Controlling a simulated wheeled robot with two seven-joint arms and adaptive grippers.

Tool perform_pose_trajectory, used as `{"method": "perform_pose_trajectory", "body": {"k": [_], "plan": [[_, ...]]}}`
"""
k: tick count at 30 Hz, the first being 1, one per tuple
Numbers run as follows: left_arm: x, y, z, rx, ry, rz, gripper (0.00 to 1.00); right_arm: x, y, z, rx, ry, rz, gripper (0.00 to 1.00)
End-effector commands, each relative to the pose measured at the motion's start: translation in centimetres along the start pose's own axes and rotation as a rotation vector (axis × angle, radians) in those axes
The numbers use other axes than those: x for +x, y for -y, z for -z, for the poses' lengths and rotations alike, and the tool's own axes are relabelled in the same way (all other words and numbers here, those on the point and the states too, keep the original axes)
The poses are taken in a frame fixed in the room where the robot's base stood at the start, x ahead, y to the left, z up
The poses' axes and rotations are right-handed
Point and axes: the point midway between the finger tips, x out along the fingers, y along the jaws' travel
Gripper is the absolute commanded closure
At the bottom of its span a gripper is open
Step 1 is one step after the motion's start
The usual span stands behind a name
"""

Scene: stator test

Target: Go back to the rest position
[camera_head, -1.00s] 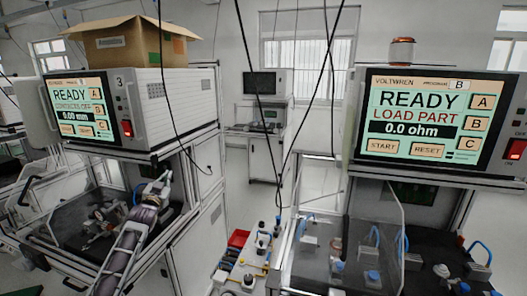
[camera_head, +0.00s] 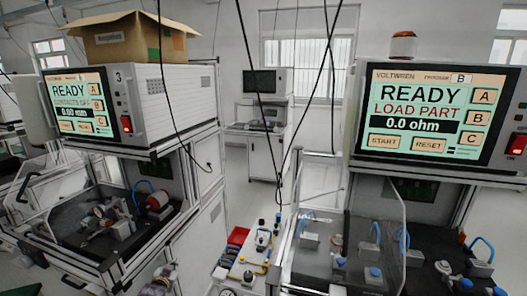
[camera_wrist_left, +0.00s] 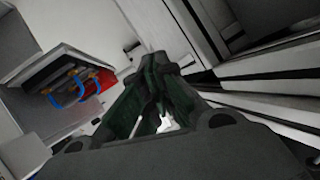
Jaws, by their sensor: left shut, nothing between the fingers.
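My left gripper (camera_head: 164,272) shows low in the head view, at the bottom edge below the left test station. Only a small part of it and its arm is in the picture. In the left wrist view its dark fingers (camera_wrist_left: 155,112) are shut with nothing held between them. The left test station (camera_head: 135,75) has a screen reading READY. A round part with a red face (camera_head: 158,203) sits inside its open bay, clear of the gripper. My right gripper is in neither view.
The right test station (camera_head: 430,110) reads READY, LOAD PART, 0.0 ohm, with a clear guard (camera_head: 375,235) below. Between the stations a white bench (camera_head: 245,262) carries a red bin (camera_head: 237,236) and several small fittings. Black cables hang in the middle. A cardboard box (camera_head: 122,38) sits top left.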

Motion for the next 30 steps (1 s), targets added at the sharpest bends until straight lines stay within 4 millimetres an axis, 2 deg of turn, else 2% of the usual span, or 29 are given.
{"method": "perform_pose_trajectory", "body": {"k": [1, 3, 8, 14, 23, 30], "plan": [[-0.2, -1.0, -2.6, -0.001, 0.032, -0.010, 1.00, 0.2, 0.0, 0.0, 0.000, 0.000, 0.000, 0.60], [-0.7, -2.1, -5.7, -0.002, 0.073, -0.022, 1.00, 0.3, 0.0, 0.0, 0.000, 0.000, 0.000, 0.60], [-2.0, -4.5, -12.5, -0.003, 0.162, -0.048, 1.00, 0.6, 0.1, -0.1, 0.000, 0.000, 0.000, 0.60], [-4.5, -7.4, -20.9, -0.005, 0.274, -0.081, 1.00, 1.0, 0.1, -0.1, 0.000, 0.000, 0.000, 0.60], [-10.1, -11.6, -32.9, -0.005, 0.440, -0.129, 1.00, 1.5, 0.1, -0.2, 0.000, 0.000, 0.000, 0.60], [-15.8, -14.8, -41.9, -0.004, 0.574, -0.168, 1.00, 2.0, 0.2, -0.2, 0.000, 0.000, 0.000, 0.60]]}}
